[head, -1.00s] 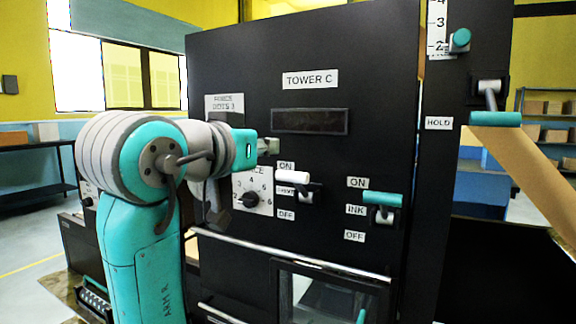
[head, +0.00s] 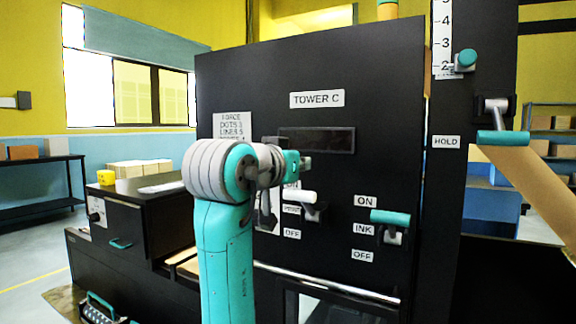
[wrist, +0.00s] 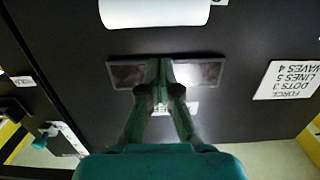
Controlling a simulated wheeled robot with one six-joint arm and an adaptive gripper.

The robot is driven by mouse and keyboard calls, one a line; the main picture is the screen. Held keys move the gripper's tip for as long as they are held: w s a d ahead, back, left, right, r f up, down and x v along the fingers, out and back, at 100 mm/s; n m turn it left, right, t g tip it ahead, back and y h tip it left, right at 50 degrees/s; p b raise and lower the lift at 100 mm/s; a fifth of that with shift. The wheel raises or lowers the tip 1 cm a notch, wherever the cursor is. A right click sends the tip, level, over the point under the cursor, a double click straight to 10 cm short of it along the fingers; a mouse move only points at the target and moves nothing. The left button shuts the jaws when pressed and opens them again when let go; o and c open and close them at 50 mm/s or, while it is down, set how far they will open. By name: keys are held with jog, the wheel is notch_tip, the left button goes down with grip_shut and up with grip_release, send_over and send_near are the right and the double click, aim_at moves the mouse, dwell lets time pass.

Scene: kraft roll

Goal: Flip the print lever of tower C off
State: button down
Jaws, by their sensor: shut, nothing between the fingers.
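The tower C panel (head: 240,90) is black, with a TOWER C label (head: 317,99). The print lever (head: 300,197) has a white handle standing out near its ON label, above its OFF label (head: 292,234). The PRINT label is partly covered. In the wrist view, turned upside down, the white handle (wrist: 153,12) shows large at the top edge. My gripper (head: 306,163) is just above the handle in the head view, apart from it. Its fingers (wrist: 160,75) are shut and empty, in front of the dark display window (wrist: 205,73).
The ink lever (head: 390,217), with a teal handle, is to the right of the print lever. A hold lever (head: 503,137) sits further right beside a kraft paper web (head: 535,175). A metal rail (head: 330,283) runs below the levers. My arm hides the dial.

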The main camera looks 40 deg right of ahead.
aim_at(306, 204)
jog(key=shift+s+a+f, duration=0.1)
jog(key=shift+a+f, duration=0.25)
jog(key=shift+f, duration=0.25)
jog(key=shift+s+a+f, duration=0.1)
jog(key=shift+a+f, duration=0.25)
jog(key=shift+f, duration=0.25)
jog(key=shift+s+a+f, duration=0.1)
jog(key=shift+a+f, duration=0.05)
jog(key=shift+f, duration=0.5)
jog(key=shift+a+f, duration=0.1)
